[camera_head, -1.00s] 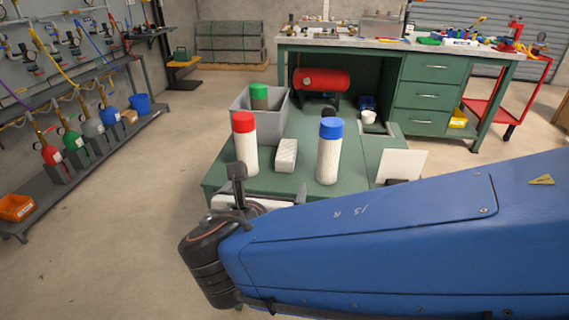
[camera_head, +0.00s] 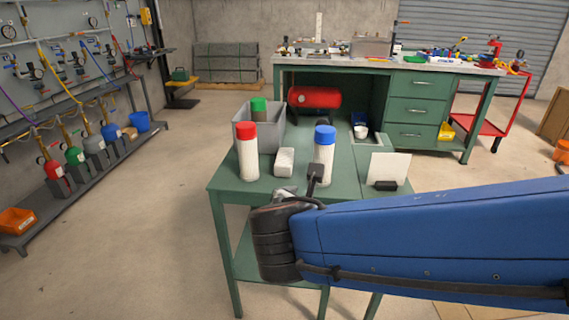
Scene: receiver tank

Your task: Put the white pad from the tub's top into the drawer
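A grey tub (camera_head: 269,132) stands on the low green table, with a green-capped canister (camera_head: 259,110) in it. I see no pad that I can make out on its top. A small white ribbed block (camera_head: 285,161) lies in front of the tub, between a red-capped white bottle (camera_head: 247,158) and a blue-capped white bottle (camera_head: 324,151). A green workbench behind has a stack of drawers (camera_head: 419,104), which look shut. My gripper (camera_head: 304,187) is at the table's front edge, below the blue-capped bottle. My arm partly hides it, and its opening cannot be told.
The low green table (camera_head: 227,183) also bears a white upright plate (camera_head: 390,167) on a dark foot, at its right. A red tank (camera_head: 314,97) is behind the tub. A gas bottle rack (camera_head: 75,180) stands at the left. The floor between rack and table is clear.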

